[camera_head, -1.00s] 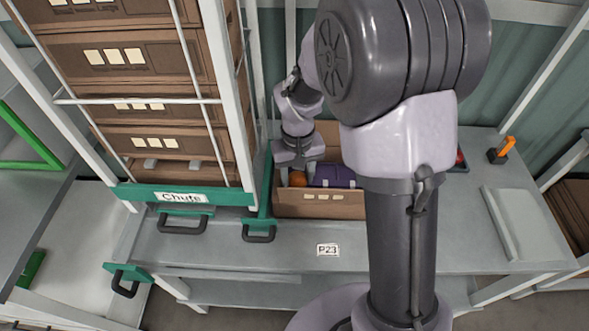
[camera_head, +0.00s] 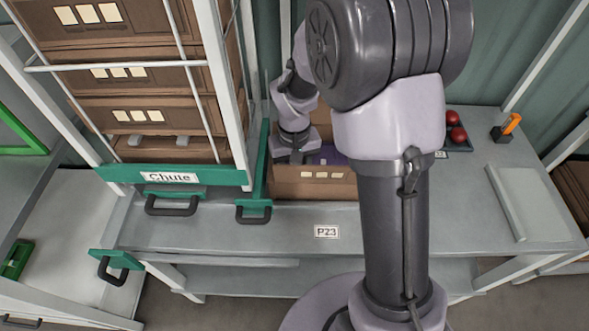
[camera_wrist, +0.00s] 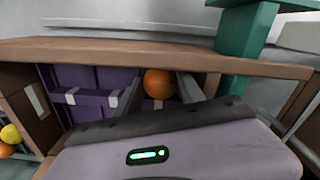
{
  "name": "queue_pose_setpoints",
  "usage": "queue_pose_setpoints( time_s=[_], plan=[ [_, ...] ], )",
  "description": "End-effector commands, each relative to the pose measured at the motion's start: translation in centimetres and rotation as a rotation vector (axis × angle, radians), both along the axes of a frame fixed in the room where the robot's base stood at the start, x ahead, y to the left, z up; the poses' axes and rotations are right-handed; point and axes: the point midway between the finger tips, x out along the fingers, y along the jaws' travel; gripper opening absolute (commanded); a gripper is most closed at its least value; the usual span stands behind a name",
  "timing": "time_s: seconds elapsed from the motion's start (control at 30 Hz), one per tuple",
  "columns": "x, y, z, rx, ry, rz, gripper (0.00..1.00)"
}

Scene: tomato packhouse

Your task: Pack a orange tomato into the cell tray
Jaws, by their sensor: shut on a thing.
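An orange tomato (camera_wrist: 159,84) is between the two fingers of my gripper (camera_wrist: 162,90) in the wrist view, and the gripper is shut on it. The purple cell tray (camera_wrist: 92,78) lies inside a brown carton (camera_wrist: 230,62), beside and behind the tomato. I cannot tell whether the tomato touches the tray. In the head view my gripper (camera_head: 296,156) reaches down into the left part of the carton (camera_head: 312,181). The carton's front wall hides the fingertips and the tomato there. Only a sliver of the tray (camera_head: 331,156) shows.
The green Chute rack (camera_head: 172,178) with stacked cartons stands close left of the carton. A tray with red tomatoes (camera_head: 457,133) is at the right, near an orange-handled item (camera_head: 508,127). The bench (camera_head: 265,222) is clear in front. Yellow fruit (camera_wrist: 11,133) shows at the wrist view's left.

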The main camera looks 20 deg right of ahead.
Motion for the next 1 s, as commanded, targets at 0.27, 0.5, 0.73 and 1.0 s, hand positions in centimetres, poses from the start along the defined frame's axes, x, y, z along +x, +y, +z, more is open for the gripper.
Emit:
queue_pose_setpoints(
  time_s=[0.27, 0.5, 0.73, 1.0],
  plan=[
    [0.01, 0.0, -0.01, 0.0, 0.0, 0.0, 0.26],
    [0.01, 0.0, -0.01, 0.0, 0.0, 0.0, 0.71],
    [0.01, 0.0, -0.02, 0.0, 0.0, 0.0, 0.56],
    [0.01, 0.0, -0.02, 0.0, 0.0, 0.0, 0.56]
  ],
)
